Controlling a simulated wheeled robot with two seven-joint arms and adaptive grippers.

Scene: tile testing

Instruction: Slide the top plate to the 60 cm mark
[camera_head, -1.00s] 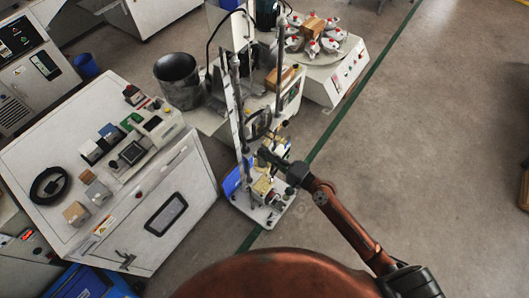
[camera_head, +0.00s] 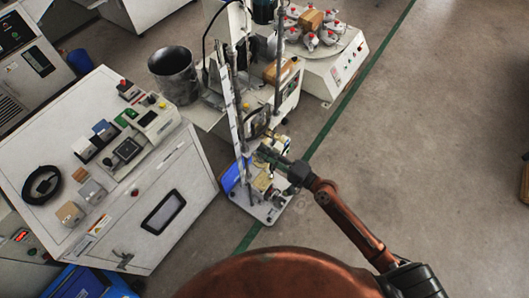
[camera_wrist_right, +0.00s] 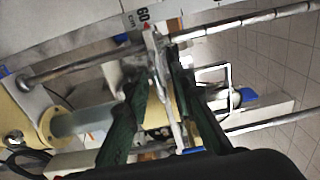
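The top plate (camera_wrist_right: 163,78) shows nearly edge-on in the right wrist view, as a thin pale strip between my right gripper's two green fingers (camera_wrist_right: 157,68). The right finger lies close along it; a gap shows between it and the left finger. Its upper end, with a small red pointer, is close beside the 60 cm mark (camera_wrist_right: 143,16) on the white scale. In the head view, my right gripper (camera_head: 270,155) reaches in from the right to the lower part of the upright test stand (camera_head: 238,110), and the plate is hard to make out there. My left gripper is out of view.
Metal rods (camera_wrist_right: 85,58) run beside the plate. The stand's base (camera_head: 265,211) is on the floor. A white cabinet (camera_head: 165,235) with small devices is at left, a dark bucket (camera_head: 175,74) behind it. Open floor (camera_head: 430,130) lies to the right.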

